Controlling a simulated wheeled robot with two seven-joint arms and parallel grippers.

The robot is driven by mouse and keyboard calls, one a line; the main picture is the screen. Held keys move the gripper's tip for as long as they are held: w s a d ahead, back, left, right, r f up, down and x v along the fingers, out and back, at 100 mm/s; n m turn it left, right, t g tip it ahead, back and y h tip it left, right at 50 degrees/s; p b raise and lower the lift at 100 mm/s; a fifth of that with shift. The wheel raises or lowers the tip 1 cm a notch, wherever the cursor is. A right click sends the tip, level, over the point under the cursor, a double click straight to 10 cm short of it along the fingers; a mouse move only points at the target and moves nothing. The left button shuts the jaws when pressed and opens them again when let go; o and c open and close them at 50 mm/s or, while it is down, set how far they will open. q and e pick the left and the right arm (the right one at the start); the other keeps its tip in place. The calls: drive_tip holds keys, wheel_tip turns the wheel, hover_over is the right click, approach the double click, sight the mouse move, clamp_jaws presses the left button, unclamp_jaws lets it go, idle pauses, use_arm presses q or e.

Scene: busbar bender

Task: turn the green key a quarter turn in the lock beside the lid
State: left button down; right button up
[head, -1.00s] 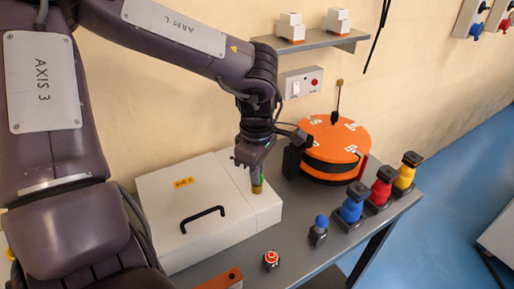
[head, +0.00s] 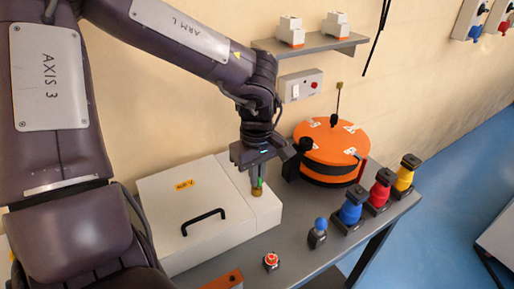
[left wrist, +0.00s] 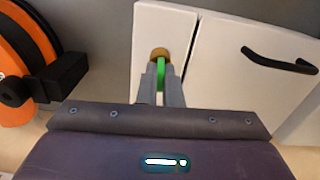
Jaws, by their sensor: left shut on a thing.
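The green key (left wrist: 160,72) stands in the round brass lock (left wrist: 160,53) on the narrow white panel beside the lid. In the head view the lock (head: 257,191) shows below my left gripper (head: 257,178). My left gripper, also in the left wrist view (left wrist: 160,82), is shut on the green key, with a finger on each side of it. The fingers hide part of the key. The white lid (head: 185,205) with its black handle (head: 204,220) lies closed beside the lock. My right gripper is not in view.
An orange and black drum (head: 331,150) stands close to the right of my left gripper. Blue (head: 351,208), red (head: 380,190) and yellow (head: 404,175) connectors line the bench's right edge. A red button (head: 271,261) sits at the front. A shelf (head: 310,45) is on the wall above.

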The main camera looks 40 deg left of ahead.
use_arm(q)
drive_tip(key=shift+m, duration=1.1)
drive_tip(key=c, duration=1.5)
unclamp_jaws()
drive_tip(key=shift+r, duration=0.1)
wheel_tip(320, 180, up, 8)
drive_tip(key=shift+f, duration=0.2)
drive_tip(key=shift+r, duration=0.1)
